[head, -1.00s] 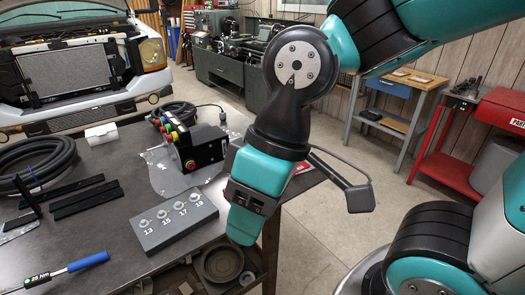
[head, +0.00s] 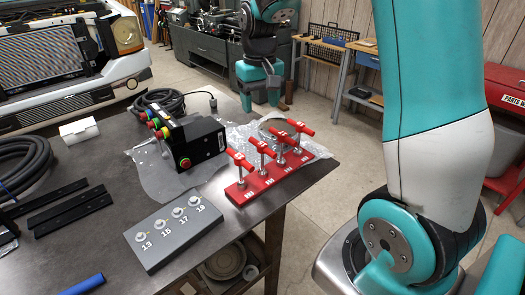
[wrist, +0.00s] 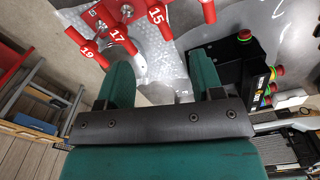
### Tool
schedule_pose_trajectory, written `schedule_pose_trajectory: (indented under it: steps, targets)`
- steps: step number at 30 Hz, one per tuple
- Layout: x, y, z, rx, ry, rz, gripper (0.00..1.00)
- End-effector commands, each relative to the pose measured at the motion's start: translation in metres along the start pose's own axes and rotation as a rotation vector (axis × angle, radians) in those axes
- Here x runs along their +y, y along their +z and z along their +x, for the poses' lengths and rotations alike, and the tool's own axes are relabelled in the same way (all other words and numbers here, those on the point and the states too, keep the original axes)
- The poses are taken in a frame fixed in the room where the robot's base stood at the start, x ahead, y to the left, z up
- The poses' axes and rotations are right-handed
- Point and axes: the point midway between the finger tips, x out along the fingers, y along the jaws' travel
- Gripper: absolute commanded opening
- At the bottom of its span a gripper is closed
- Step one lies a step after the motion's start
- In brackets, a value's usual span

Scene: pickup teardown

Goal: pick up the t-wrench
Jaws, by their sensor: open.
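Several red-handled T-wrenches stand upright in a red rack (head: 267,180) on the table's right side. A front T-wrench (head: 240,158) and a rear T-wrench (head: 299,127) show in the head view. In the wrist view, handles marked 15 (wrist: 155,15), 17 (wrist: 118,37) and 19 (wrist: 88,50) show at the top, beyond the fingers. My gripper (head: 260,97) is past the rack on its far side, pointing down. In the wrist view my gripper (wrist: 163,78) is open, with nothing between its fingers; the handles are apart from it.
A grey block (head: 172,232) marked 13 to 19 lies in front of the rack. A black control box (head: 197,142) with coloured buttons stands left of the rack on clear plastic (head: 155,175). Cable coils and black strips lie further left. The table's right edge is close to the rack.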

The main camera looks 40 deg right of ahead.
Motion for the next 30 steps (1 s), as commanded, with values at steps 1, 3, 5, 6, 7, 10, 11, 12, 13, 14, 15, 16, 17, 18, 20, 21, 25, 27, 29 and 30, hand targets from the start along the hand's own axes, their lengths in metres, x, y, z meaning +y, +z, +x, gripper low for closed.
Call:
schedule_pose_trajectory:
  steps: [1, 3, 5, 6, 7, 10, 11, 12, 13, 14, 15, 16, 17, 18, 20, 21, 25, 27, 29, 30]
  targets:
    - [0.0, 0.002, 0.01, -0.009, 0.0, -0.001, 0.61]
    - [0.0, 0.002, 0.026, -0.009, 0.0, -0.002, 0.61]
    - [-0.001, 0.002, 0.039, -0.008, 0.0, -0.003, 0.61]
    - [-0.001, 0.002, 0.049, -0.008, 0.0, -0.003, 0.61]
    - [-0.001, 0.003, 0.056, -0.009, -0.001, -0.003, 0.61]
    - [-0.001, 0.002, 0.076, -0.007, -0.001, -0.004, 0.61]
    - [-0.001, 0.003, 0.082, -0.007, -0.001, -0.004, 0.61]
    - [-0.001, 0.002, 0.088, -0.006, -0.001, -0.004, 0.61]
    - [-0.001, 0.002, 0.092, -0.005, -0.001, -0.004, 0.61]
    - [-0.001, 0.002, 0.095, -0.003, -0.001, -0.004, 0.61]
    - [-0.001, 0.002, 0.099, -0.003, -0.001, -0.004, 0.61]
    - [-0.001, 0.002, 0.101, -0.002, -0.002, -0.004, 0.61]
    - [-0.001, 0.002, 0.102, -0.001, -0.002, -0.005, 0.61]
    - [-0.001, 0.002, 0.104, -0.001, -0.002, -0.004, 0.61]
    - [0.0, 0.002, 0.108, -0.002, -0.002, -0.004, 0.61]
    - [0.001, 0.002, 0.111, -0.004, -0.002, -0.004, 0.61]
    - [0.005, 0.003, 0.129, -0.006, -0.002, -0.004, 0.61]
    - [0.006, 0.003, 0.14, -0.005, -0.002, -0.005, 0.61]
    - [0.006, 0.002, 0.147, -0.003, -0.002, -0.005, 0.61]
    - [0.005, 0.002, 0.151, -0.003, -0.002, -0.005, 0.61]
